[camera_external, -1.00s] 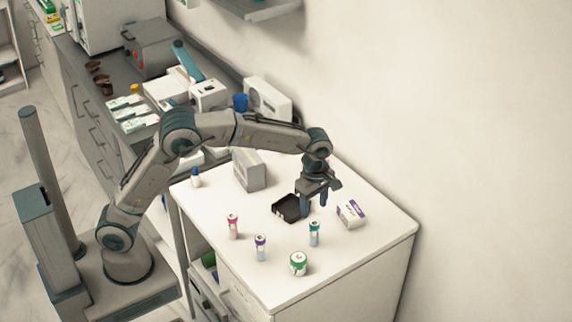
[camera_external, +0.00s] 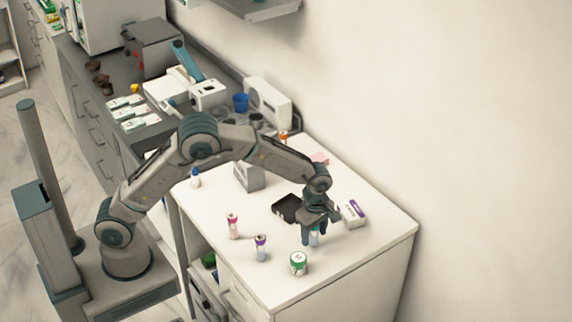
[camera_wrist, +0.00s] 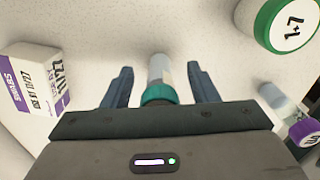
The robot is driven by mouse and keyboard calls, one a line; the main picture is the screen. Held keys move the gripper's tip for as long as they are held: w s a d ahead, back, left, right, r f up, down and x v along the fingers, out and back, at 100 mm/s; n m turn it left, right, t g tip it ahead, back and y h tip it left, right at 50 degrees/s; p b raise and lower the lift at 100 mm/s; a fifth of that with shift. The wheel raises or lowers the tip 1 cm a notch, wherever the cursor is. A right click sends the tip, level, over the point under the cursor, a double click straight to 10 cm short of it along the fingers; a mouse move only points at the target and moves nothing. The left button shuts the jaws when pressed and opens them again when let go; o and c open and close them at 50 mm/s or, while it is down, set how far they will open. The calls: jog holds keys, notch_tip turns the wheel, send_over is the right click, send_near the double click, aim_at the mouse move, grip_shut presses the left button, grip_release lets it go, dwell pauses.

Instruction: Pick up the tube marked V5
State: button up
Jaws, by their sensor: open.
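A teal-capped tube (camera_wrist: 157,68) stands between the two fingers of my open gripper (camera_wrist: 160,80) in the wrist view, with a gap on each side. In the external view my gripper (camera_external: 314,240) is low over the table around this tube, which it mostly hides. A purple-capped tube (camera_external: 261,250) stands to the left; it also shows at the right edge of the wrist view (camera_wrist: 277,101), its cap mark partly cut off. A pink-capped tube (camera_external: 233,228) stands farther left. I cannot read V5 on any tube.
A green-lidded jar (camera_external: 298,265) stands in front of my gripper. A white and purple box (camera_external: 352,213) is close on the right. A black tray (camera_external: 287,208) lies behind. A grey box (camera_external: 249,176) and a blue-capped bottle (camera_external: 195,178) are farther back. The front right tabletop is clear.

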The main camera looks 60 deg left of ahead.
jog(key=c, duration=1)
jog(key=shift+r, duration=0.1)
jog(key=shift+c, duration=0.2)
